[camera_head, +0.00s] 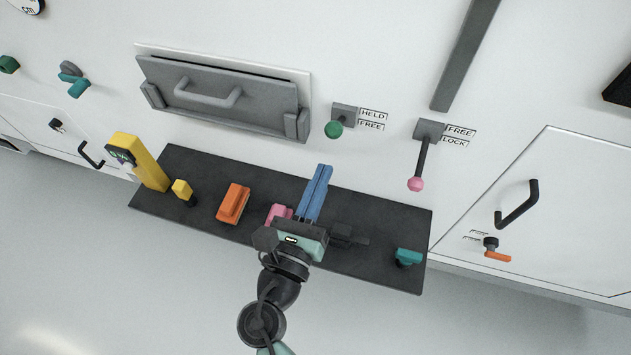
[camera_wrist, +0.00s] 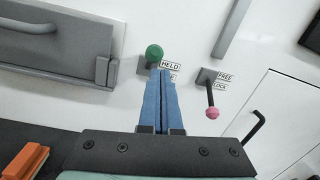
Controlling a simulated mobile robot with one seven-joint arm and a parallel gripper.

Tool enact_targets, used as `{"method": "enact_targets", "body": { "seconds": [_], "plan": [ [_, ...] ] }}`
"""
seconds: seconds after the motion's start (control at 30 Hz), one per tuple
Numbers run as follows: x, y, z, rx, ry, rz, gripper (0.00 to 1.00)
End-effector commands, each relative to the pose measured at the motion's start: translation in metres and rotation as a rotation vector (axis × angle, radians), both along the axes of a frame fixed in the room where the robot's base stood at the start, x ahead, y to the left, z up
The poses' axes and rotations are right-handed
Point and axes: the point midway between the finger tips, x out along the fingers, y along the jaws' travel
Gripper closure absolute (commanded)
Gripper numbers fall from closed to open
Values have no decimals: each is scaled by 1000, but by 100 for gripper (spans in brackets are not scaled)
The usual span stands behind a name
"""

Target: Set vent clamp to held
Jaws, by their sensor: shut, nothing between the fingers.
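The clamp with a green knob (camera_head: 333,129) sits on the white wall beside HELD and FREE labels (camera_head: 372,119). In the head view the knob hangs at the lower left of its grey mount (camera_head: 346,112), nearer the FREE line's height. In the wrist view the knob (camera_wrist: 154,52) appears just above my fingertips, and the FREE label is partly hidden by a finger. My gripper (camera_head: 325,168) has blue fingers, shut and empty, pointing up toward the knob. The fingertips (camera_wrist: 163,73) appear just short of it; I cannot tell the exact depth gap.
A pink-knobbed lever (camera_head: 416,183) with FREE and LOCK labels stands to the right. A grey hatch (camera_head: 220,98) with a handle is left. Below, a dark shelf (camera_head: 390,215) carries an orange block (camera_head: 233,203), a yellow device (camera_head: 141,161) and a teal piece (camera_head: 408,257).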

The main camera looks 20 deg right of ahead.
Motion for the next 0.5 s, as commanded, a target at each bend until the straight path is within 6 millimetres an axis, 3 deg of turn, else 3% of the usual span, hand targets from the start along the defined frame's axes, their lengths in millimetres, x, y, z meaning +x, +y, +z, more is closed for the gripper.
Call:
{"method": "enact_targets", "body": {
  "seconds": [0.2, 0.5],
  "plan": [
    [-13, 11, 15, 1, 0, 2, 100],
    [-15, 13, 17, 1, 3, 2, 100]
  ]
}}
